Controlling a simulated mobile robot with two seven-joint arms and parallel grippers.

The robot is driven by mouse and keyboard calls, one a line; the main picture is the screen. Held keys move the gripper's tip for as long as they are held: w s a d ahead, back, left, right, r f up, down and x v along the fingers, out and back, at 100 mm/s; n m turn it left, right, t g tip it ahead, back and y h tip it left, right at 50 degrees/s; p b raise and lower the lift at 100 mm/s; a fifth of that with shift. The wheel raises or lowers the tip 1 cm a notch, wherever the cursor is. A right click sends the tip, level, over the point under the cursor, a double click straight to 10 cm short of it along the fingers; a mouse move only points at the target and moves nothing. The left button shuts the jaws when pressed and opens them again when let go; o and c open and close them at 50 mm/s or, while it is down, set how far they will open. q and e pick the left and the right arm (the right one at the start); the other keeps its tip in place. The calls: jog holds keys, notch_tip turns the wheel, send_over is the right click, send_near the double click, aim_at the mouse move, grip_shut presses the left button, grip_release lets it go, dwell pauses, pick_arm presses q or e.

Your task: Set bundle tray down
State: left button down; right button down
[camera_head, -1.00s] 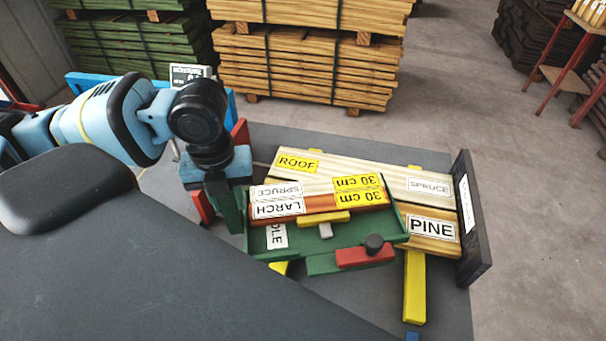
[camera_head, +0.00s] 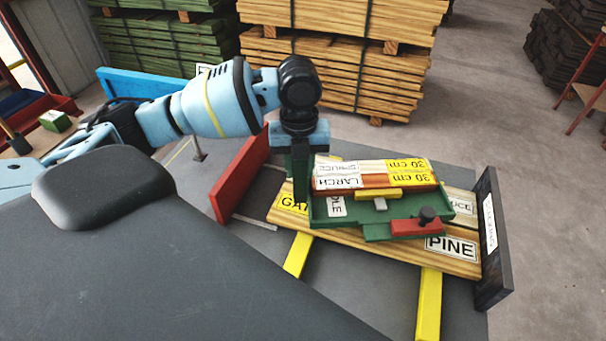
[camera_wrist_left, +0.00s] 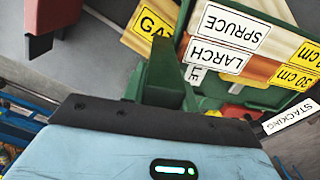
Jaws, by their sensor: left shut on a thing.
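The green bundle tray (camera_head: 376,230) carries short boards (camera_head: 374,180) labelled SPRUCE, LARCH and 30 cm, plus a yellow block (camera_head: 378,194) and a red piece with a black knob (camera_head: 426,216). My left gripper (camera_head: 301,195) points down and is shut on the tray's left end. The tray is over the long planks (camera_head: 340,240) labelled PINE and GA-. I cannot tell whether it touches them. My right gripper is not in view.
A black upright board (camera_head: 490,240) stands at the planks' right end. A red board (camera_head: 238,180) stands to the left. Yellow bars (camera_head: 429,300) lie under the planks. Timber stacks (camera_head: 340,75) stand behind on the floor. Open floor lies at right.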

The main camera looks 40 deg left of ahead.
aim_at(302, 176)
pick_arm(q)
jog(key=shift+w+d+r, duration=0.1)
jog(key=shift+w+r, duration=0.05)
jog(key=shift+w, duration=0.25)
jog(key=shift+f, duration=1.75)
jog(key=shift+w, duration=0.1)
jog(key=shift+f, duration=0.1)
jog(key=c, duration=1.1)
grip_release()
jog(key=shift+f, duration=0.15)
